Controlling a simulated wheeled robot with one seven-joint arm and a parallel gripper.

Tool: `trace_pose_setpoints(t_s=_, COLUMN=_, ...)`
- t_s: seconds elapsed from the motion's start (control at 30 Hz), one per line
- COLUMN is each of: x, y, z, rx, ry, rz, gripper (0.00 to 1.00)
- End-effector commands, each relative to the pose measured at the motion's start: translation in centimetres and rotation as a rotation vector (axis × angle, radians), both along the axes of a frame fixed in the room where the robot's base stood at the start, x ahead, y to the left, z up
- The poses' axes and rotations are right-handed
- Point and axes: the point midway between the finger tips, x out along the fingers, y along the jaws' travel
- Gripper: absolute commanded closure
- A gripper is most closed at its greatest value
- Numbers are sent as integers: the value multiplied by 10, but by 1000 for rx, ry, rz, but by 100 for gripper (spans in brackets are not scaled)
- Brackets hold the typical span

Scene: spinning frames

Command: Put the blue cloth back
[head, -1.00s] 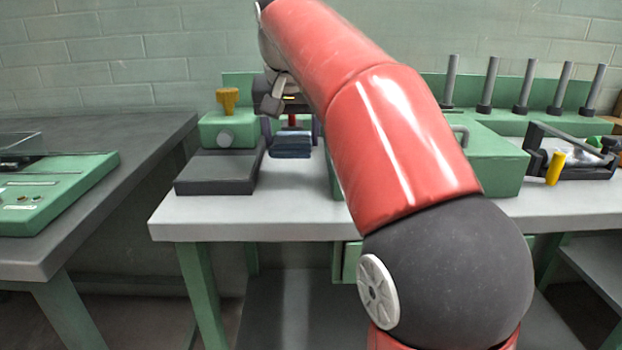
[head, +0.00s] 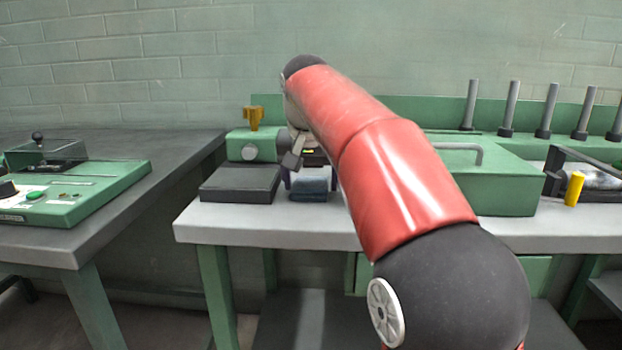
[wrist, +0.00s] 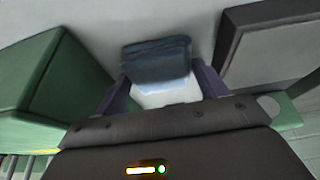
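The blue cloth (head: 309,190) is a small folded stack on the light grey top of the green-legged workbench, just right of a dark grey flat block. It also shows in the wrist view (wrist: 157,62), with a pale patch between it and the palm. My gripper (head: 312,182) is low over the cloth, pointing down. In the wrist view my gripper's (wrist: 161,76) two purple fingers are spread apart, one toward each side of the cloth. Whether they touch it I cannot tell. My red arm hides part of the bench behind it.
A green box with a handle (head: 490,180), a yellow cylinder (head: 574,188) and several upright grey rods are right. A second table with a green panel (head: 85,190) is left.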

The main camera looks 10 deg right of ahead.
Motion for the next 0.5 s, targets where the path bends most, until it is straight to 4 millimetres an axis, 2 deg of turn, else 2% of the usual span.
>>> trace_pose_setpoints(t_s=0.03, x=0, y=0, z=0, rx=0, ry=0, rz=0, gripper=22)
trace_pose_setpoints(t_s=0.1, x=0, y=0, z=0, rx=0, ry=0, rz=0, gripper=15)
trace_pose_setpoints(t_s=0.37, x=0, y=0, z=2, rx=0, ry=0, rz=0, gripper=15)
trace_pose_setpoints(t_s=0.5, x=-3, y=1, z=13, rx=1, ry=-1, rz=0, gripper=15)
